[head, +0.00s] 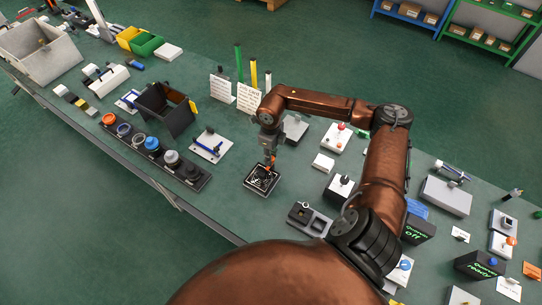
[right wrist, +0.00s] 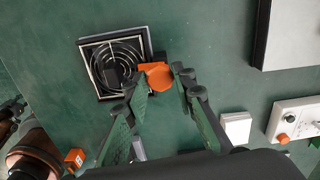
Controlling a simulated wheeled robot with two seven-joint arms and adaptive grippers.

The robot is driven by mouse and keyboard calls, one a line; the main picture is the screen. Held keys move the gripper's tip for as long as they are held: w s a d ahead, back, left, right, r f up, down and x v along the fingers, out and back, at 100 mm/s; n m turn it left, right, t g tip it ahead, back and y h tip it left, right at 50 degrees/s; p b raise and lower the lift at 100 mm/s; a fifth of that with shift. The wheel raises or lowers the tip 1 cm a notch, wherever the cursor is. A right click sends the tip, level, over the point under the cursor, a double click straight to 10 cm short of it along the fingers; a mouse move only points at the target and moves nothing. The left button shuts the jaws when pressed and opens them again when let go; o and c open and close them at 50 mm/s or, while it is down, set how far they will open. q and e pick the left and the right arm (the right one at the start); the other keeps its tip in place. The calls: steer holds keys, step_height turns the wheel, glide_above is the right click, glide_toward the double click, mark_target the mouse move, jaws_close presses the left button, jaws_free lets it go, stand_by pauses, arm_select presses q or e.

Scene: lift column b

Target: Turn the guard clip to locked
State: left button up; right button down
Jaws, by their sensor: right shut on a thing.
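The fan with its round black guard (head: 261,180) lies on the green bench near the middle of the head view. It shows more clearly in the right wrist view (right wrist: 116,62), with a pale square frame and ring-shaped bars. The orange guard clip (right wrist: 156,74) sits at the right edge of the fan, its narrow end reaching over the frame. My right gripper (head: 268,165) points down over the fan. In the right wrist view its fingers stand on either side of the clip, shut on it. My left gripper is out of view.
A row of coloured knobs (head: 152,145) and a blue-handled fixture (head: 211,146) lie left of the fan. A grey block with round fittings (head: 310,218) is close on its right. A small white box (head: 323,163) stands beyond. Bare bench surrounds the fan.

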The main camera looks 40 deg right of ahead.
steer(key=c, duration=1.6)
jaws_free()
step_height(320, 180, up, 12)
